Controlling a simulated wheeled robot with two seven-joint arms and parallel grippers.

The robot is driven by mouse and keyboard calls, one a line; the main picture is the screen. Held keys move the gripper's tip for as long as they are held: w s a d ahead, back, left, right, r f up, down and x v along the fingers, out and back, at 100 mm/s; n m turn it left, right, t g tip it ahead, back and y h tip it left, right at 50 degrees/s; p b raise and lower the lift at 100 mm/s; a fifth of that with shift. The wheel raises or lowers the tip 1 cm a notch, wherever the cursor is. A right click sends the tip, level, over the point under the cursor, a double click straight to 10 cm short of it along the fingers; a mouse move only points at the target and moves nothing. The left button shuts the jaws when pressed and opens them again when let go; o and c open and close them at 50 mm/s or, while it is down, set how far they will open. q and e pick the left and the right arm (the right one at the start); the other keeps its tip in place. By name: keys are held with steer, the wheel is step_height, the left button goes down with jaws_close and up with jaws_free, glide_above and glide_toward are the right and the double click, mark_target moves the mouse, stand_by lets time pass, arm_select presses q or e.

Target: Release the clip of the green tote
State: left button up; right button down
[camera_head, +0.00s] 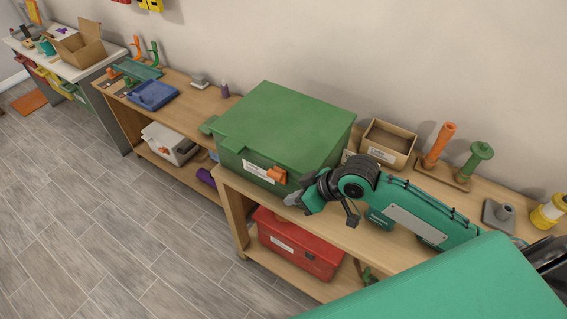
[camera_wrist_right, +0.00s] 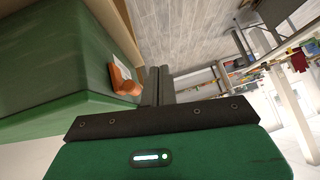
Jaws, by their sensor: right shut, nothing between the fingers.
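The green tote (camera_head: 285,128) stands closed on the wooden rack's top. Its orange clip (camera_head: 277,175) sits on the front face, right of a white label (camera_head: 257,170). My right gripper (camera_head: 290,199) is shut and empty, just right of and slightly below the clip, close to the tote's front. In the right wrist view the tote (camera_wrist_right: 60,60) fills the left side, and the clip (camera_wrist_right: 124,80) shows just left of the shut fingers (camera_wrist_right: 158,80), seemingly apart from them. Whether the clip is latched I cannot tell. My left gripper is not in view.
A red box (camera_head: 300,245) with a label sits on the shelf below. An open cardboard box (camera_head: 388,143) and orange and green posts (camera_head: 440,143) stand on the top right of the tote. A blue tray (camera_head: 152,95) lies to the left. The floor in front is clear.

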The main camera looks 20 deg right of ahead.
steer(key=w+d+r+m+y, duration=0.1)
steer(key=w+d+r, duration=0.5)
steer(key=r, duration=0.5)
steer(key=shift+w+d+r, duration=0.15)
steer(key=shift+w+d, duration=0.05)
steer(key=shift+d, duration=0.6)
steer(key=shift+a, duration=0.1)
steer(key=p, duration=0.4)
glide_above(272, 171)
steer(key=d, duration=0.4)
steer(key=f, duration=0.6)
steer(key=shift+s+a+f, duration=0.25)
steer(key=shift+s+f, duration=0.1)
steer(key=shift+s, duration=0.05)
steer(key=shift+s+a+f+p, duration=0.15)
steer(key=shift+f, duration=0.5)
steer(key=shift+s+a+f+p, duration=0.1)
steer(key=shift+f+p, duration=0.1)
steer(key=shift+f, duration=0.45)
steer(key=shift+s+a+f+p, duration=0.15)
steer(key=shift+f, duration=0.5)
steer(key=shift+w, duration=0.1)
